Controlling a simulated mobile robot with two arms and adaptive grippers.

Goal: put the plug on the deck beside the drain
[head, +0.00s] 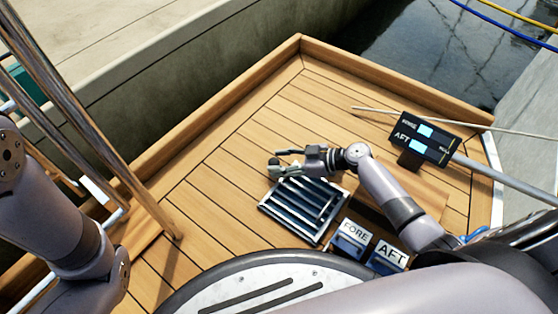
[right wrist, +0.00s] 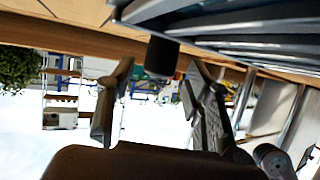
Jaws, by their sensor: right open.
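The drain (head: 270,208) is a dark slatted grate with a pale metal frame, set in the wooden deck (head: 215,190). My right gripper (head: 280,161) is open just above the deck at the drain's far edge. In the right wrist view, which is upside down, a short black cylinder (right wrist: 161,57), apparently the plug, stands between the two spread fingers close to the grate slats (right wrist: 255,35). I cannot tell whether it touches the grate or only the deck beside it. In the head view the fingers mostly hide it. My left gripper is out of view.
FORE (head: 350,240) and AFT (head: 388,257) labelled boxes stand in front of the drain. A black display (head: 427,137) on a pole is at the right. Bare deck lies left and behind the drain, up to a raised wooden edge (head: 215,122).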

